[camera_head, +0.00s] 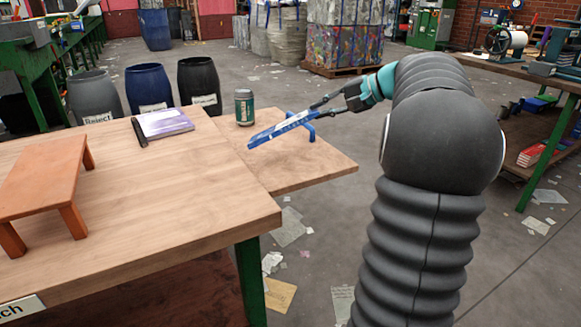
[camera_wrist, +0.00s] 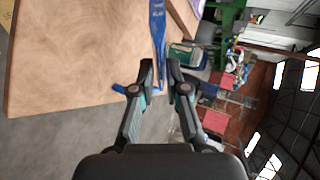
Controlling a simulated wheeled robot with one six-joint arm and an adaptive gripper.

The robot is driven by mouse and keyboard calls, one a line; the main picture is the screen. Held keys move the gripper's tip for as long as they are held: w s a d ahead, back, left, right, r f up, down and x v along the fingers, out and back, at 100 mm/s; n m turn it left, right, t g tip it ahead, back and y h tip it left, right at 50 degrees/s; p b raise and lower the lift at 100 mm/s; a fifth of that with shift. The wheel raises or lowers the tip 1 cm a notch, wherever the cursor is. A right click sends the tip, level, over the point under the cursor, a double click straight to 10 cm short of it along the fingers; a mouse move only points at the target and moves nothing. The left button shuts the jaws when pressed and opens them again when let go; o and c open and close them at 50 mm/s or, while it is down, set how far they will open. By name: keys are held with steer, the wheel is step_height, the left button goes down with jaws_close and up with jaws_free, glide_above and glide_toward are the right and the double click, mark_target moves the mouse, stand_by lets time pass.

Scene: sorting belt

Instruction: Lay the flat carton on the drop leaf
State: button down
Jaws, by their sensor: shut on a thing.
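The flat carton (camera_head: 280,129) is a thin blue piece with pale markings, held tilted above the drop leaf (camera_head: 300,175). In the wrist view the carton (camera_wrist: 158,38) shows nearly edge-on, running away from the fingertips. My gripper (camera_head: 318,104) is shut on its near end, over the leaf's far right part; it also shows in the wrist view (camera_wrist: 160,82). The carton's lower left end looks close to the leaf; I cannot tell whether it touches. The leaf (camera_wrist: 75,65) is bare wood at the left of the wrist view.
A green can (camera_head: 244,107) stands at the leaf's back. A small blue piece (camera_head: 311,134) shows below my gripper. A purple-and-white pack (camera_head: 163,123), a black bar (camera_head: 139,132) and an orange stand (camera_head: 45,175) occupy the main table (camera_head: 170,205). The front of the leaf is clear.

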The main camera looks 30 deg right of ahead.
steer(key=shift+f+b, duration=1.35)
steer(key=shift+f, duration=1)
steer(key=c, duration=1.3)
jaws_free()
steer(key=shift+c, duration=0.2)
steer(key=p+v, duration=0.3)
steer(key=v, duration=0.5)
steer(key=shift+r, duration=0.1)
